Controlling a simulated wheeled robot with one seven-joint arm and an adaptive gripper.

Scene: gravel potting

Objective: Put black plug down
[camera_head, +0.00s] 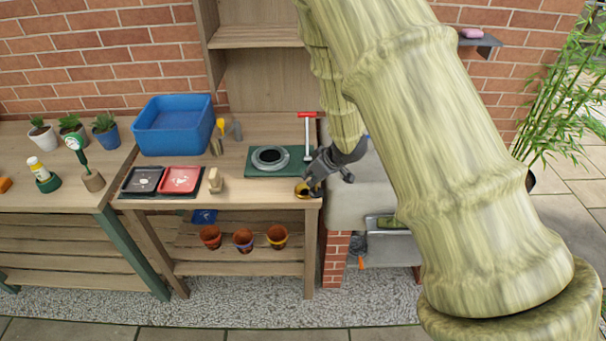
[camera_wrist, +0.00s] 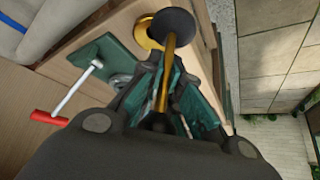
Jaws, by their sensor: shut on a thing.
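The black plug (camera_wrist: 173,24) shows in the wrist view as a dark round disc on a brass-coloured stem (camera_wrist: 166,78). My gripper (camera_wrist: 165,100), with teal finger pads, is shut on the stem, and the disc points away from the fingers. A round brass-coloured dish (camera_wrist: 145,38) lies just beyond the disc and is partly covered by it. In the head view the brass dish (camera_head: 301,190) sits at the bench's front right corner. My gripper (camera_head: 314,180) is right above and beside it. I cannot tell whether the plug touches the dish.
A green board (camera_head: 255,168) with a grey ring (camera_head: 270,158) lies left of my gripper. A blue bin (camera_head: 174,125), black tray (camera_head: 142,180) and red tray (camera_head: 180,180) are further left. A grey counter (camera_head: 355,200) adjoins on the right.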

